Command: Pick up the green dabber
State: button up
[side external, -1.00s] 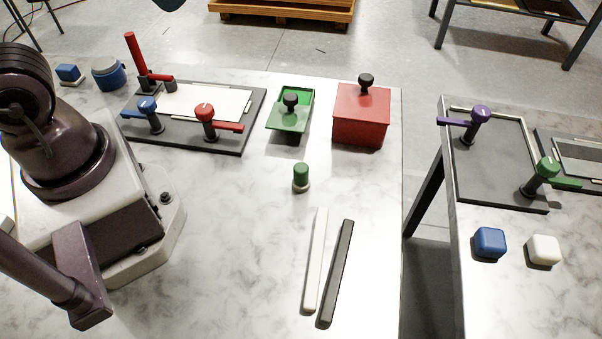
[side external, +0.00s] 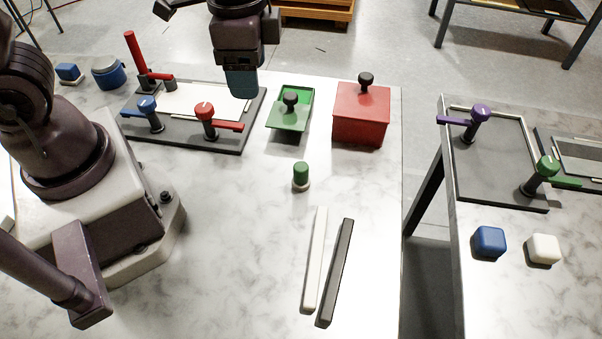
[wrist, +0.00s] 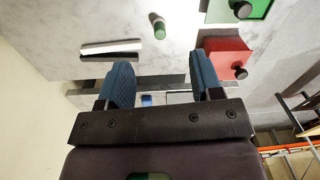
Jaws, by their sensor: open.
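The green dabber (side external: 301,176) is a small upright cylinder with a green top and a pale base. It stands on the marble table in front of the green box, and it also shows at the top of the wrist view (wrist: 158,27). My gripper (side external: 242,92) hangs in the air behind and left of the dabber in the side view, above the back of the table. In the wrist view its two blue fingers (wrist: 160,82) are apart with nothing between them. The gripper is well away from the dabber.
A green box (side external: 288,120) with a black knob and a red box (side external: 360,118) stand behind the dabber. White (side external: 315,260) and black (side external: 337,272) bars lie in front of it. A dark board with blue and red handled clamps (side external: 235,143) is at the left. The table around the dabber is clear.

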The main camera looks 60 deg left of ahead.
jog(key=w+d+f+m+g, duration=0.1)
jog(key=w+d+f+m, duration=0.25)
jog(key=f+m, duration=0.35)
jog(key=m, duration=0.4)
send_over(301, 166)
jog(key=shift+t, duration=0.4)
jog(key=f, duration=0.7)
jog(key=shift+s+d+f, duration=0.1)
jog(key=shift+s+f, duration=0.25)
jog(key=shift+f, duration=0.05)
jog(key=shift+w+f, duration=0.2)
jog(key=shift+f, duration=1.2)
jog(key=shift+w+f, duration=0.15)
jog(key=shift+f, duration=1.2)
jog(key=c, duration=1)
